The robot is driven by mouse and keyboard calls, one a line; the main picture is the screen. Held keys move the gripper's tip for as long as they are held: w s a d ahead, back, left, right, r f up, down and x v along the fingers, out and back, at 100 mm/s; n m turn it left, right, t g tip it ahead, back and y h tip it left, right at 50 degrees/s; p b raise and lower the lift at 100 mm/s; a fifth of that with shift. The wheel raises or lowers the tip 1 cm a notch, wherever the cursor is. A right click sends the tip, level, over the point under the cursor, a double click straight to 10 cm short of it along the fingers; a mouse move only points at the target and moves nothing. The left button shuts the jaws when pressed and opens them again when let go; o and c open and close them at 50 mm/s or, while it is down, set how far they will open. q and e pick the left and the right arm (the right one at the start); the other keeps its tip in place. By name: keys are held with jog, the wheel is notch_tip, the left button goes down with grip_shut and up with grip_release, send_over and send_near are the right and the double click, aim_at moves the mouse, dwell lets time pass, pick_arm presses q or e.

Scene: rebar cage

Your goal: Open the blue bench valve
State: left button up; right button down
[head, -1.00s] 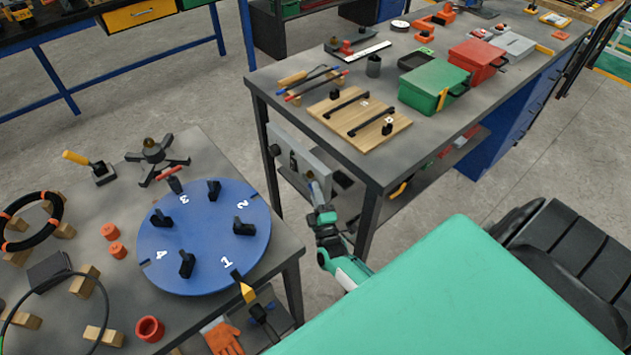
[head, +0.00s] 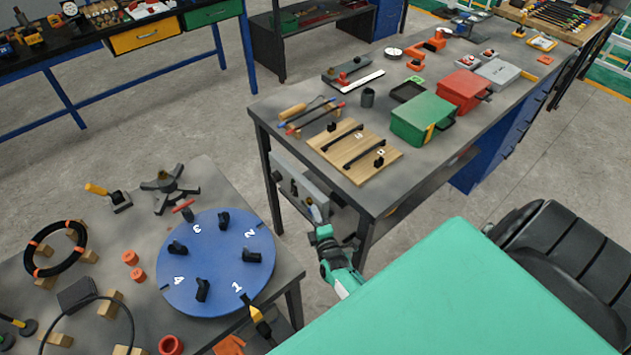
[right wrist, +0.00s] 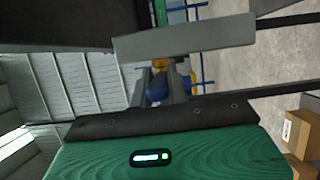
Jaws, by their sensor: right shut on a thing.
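The blue bench valve (head: 316,212) is on a grey panel (head: 289,177) at the near end of the right workbench. Its blue handle (right wrist: 157,88) also shows in the right wrist view, with a brass-coloured part (right wrist: 161,63) behind it, against the panel (right wrist: 185,38). My right gripper (head: 319,225) is at the valve, in front of the panel. In the right wrist view my right gripper (right wrist: 162,86) has its two fingers on either side of the blue handle and is shut on it. The handle's exact angle is hard to tell. My left gripper is out of view.
The right workbench (head: 300,100) carries a wooden board (head: 345,155), a green box (head: 415,120) and a red box (head: 462,88). A left table (head: 215,180) holds a blue numbered disc (head: 215,275) and several small parts. Grey floor (head: 200,115) lies open between the tables.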

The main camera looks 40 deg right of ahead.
jog(key=shift+a, duration=0.15)
dwell(0.4)
jog(key=c, duration=1.4)
grip_release()
jog(key=shift+o, duration=0.2)
jog(key=shift+s, duration=0.1)
jog(key=b+v, duration=0.1)
jog(key=v, duration=1.2)
jog(key=shift+s+r+b, duration=0.3)
jog(key=shift+b, duration=0.05)
jog(key=shift+a, duration=0.1)
